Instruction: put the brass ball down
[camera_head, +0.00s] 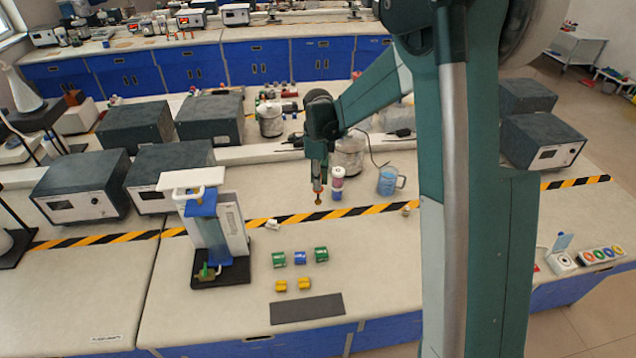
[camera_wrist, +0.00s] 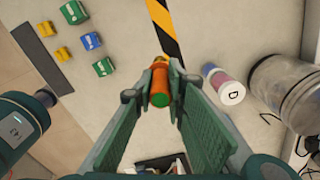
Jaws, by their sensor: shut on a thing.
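My gripper (camera_head: 318,185) points down over the bench, left of a pink-and-white cylinder. The fingers hide part of what is held. I cannot tell whether it touches the bench.
Yellow-black tape (camera_head: 270,221) crosses the bench. The pink-and-white cylinder (camera_head: 337,184), a blue beaker (camera_head: 387,181) and a metal can (camera_head: 348,152) stand to the right. Green, blue and yellow blocks (camera_head: 300,258) and a dark mat (camera_head: 306,308) lie nearer the front.

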